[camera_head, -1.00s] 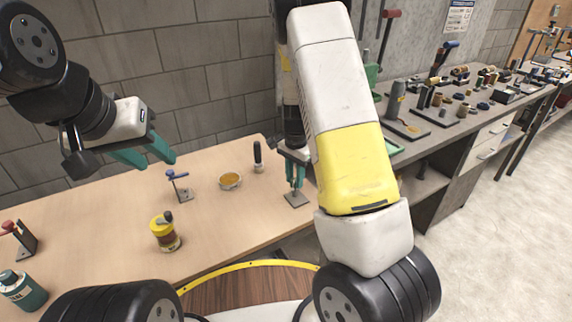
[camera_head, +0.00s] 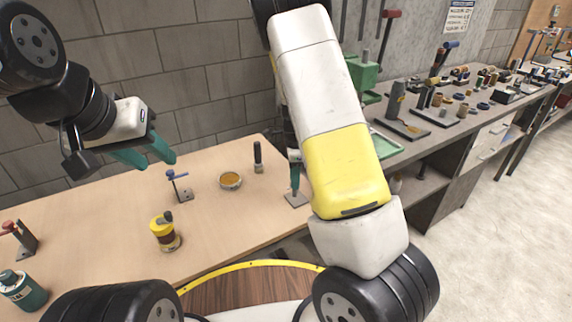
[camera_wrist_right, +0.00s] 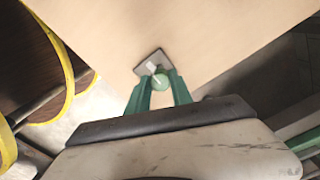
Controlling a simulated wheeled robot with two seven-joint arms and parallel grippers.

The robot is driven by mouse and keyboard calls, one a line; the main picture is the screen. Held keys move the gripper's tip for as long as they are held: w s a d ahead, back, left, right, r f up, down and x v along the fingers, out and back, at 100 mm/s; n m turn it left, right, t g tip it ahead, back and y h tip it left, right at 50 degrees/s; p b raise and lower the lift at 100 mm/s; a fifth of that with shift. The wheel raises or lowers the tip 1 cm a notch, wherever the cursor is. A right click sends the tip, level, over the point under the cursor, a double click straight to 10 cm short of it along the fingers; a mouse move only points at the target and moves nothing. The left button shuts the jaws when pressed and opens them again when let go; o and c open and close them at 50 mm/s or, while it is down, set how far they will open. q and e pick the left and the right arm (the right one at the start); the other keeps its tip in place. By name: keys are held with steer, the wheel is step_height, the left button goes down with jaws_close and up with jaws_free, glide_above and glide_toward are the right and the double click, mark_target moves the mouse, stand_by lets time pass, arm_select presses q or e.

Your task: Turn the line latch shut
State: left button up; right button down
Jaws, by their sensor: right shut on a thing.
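A small latch stands on a square grey plate (camera_head: 297,199) near the table's right edge. In the right wrist view the plate (camera_wrist_right: 150,64) and a round green latch top (camera_wrist_right: 160,82) show between my fingers. My right gripper (camera_wrist_right: 158,86) is shut on this latch, pointing down at it. In the head view the right gripper (camera_head: 295,177) is largely hidden behind my own arm, and the latch handle's angle cannot be told. My left gripper (camera_head: 148,158) is open and empty, above the back left of the table.
A blue-handled latch (camera_head: 178,183) and a red-handled one (camera_head: 22,238) stand further left. A cluttered bench runs along the right.

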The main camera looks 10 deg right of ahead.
stand_by(0.3)
steer(key=c, duration=1.1)
jaws_free()
steer(key=shift+c, duration=0.2)
steer(key=shift+r, duration=0.1)
step_height(320, 180, up, 8)
steer(key=shift+f, duration=0.25)
steer(key=shift+r, duration=0.1)
